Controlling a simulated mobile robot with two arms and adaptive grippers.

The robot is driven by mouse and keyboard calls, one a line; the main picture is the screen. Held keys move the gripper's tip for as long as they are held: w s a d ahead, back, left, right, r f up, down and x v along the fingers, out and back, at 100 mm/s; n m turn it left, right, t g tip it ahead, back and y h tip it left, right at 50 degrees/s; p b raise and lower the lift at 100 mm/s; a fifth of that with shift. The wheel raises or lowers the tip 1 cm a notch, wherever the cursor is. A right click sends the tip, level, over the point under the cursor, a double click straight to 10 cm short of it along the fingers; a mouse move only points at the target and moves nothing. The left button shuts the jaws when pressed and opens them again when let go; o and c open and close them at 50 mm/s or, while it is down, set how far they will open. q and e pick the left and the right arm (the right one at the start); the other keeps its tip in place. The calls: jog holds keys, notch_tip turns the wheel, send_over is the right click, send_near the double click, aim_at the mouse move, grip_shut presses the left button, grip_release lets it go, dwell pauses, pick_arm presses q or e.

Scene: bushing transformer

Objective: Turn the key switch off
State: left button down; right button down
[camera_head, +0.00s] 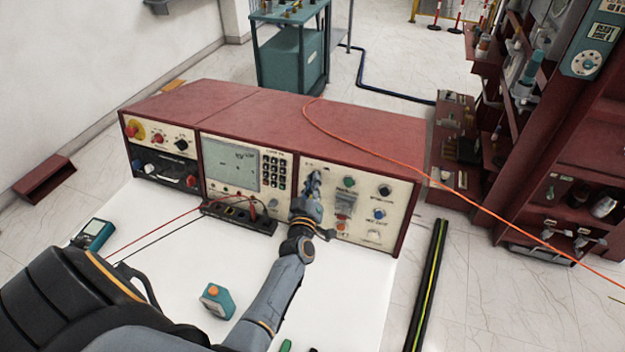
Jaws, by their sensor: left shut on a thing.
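The gripper covers that part, so the angle of the key does not show. My right gripper is not in view.
Beside my gripper the panel has a green button (349,182), a dark knob (384,190) and a blue button (378,213). A black terminal strip with leads (238,213), a teal meter (94,233) and a teal box with an orange button (217,300) are on the table.

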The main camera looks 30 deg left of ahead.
pick_arm(q)
jog(key=shift+d+n+g+p, duration=0.1)
jog(key=shift+n+g+p, duration=0.2)
jog(key=shift+n, duration=0.8)
jog(key=shift+y, duration=0.4)
jog(key=c, duration=1.5)
grip_release()
